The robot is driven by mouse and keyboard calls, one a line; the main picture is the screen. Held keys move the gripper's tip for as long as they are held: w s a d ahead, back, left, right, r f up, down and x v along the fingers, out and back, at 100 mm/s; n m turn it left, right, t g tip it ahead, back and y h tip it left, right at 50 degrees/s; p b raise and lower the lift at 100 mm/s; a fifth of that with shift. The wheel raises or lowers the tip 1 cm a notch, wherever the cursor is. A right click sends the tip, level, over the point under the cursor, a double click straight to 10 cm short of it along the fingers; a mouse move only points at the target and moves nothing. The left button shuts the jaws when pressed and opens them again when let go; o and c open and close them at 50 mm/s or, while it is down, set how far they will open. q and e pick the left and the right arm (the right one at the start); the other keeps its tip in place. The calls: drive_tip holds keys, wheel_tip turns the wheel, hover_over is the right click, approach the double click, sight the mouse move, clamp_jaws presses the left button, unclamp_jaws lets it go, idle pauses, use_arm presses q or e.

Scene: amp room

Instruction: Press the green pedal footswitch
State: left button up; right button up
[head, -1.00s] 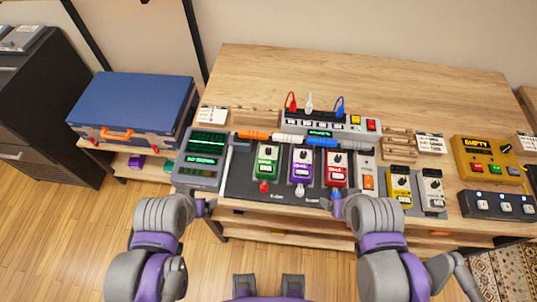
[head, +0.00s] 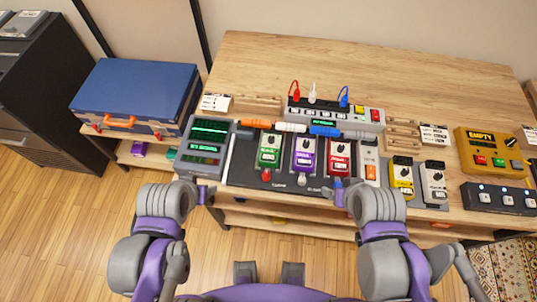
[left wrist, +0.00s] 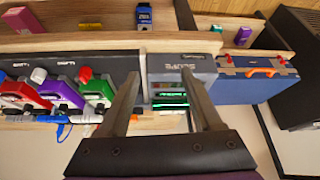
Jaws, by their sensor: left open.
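The green pedal (head: 269,150) sits at the left of the pedal row on a dark board (head: 245,165), with a red cap (head: 267,175) at its near end. In the left wrist view the green pedal (left wrist: 97,92) and red cap (left wrist: 86,74) lie just left of the left finger. My left gripper (head: 203,194) is open and empty at the table's front edge, left of the green pedal and near the grey display unit (head: 205,150). It also shows in the left wrist view (left wrist: 160,76). My right gripper (head: 337,195) is near the red pedal's front; its jaws are unclear.
Purple (head: 304,155) and red (head: 339,157) pedals stand right of the green one. Coloured cable plugs (head: 290,127) lie behind them, before a grey switch unit (head: 335,114). A blue case (head: 135,92) stands left. The table's back is clear.

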use_arm(q)
clamp_jaws()
idle(1.4)
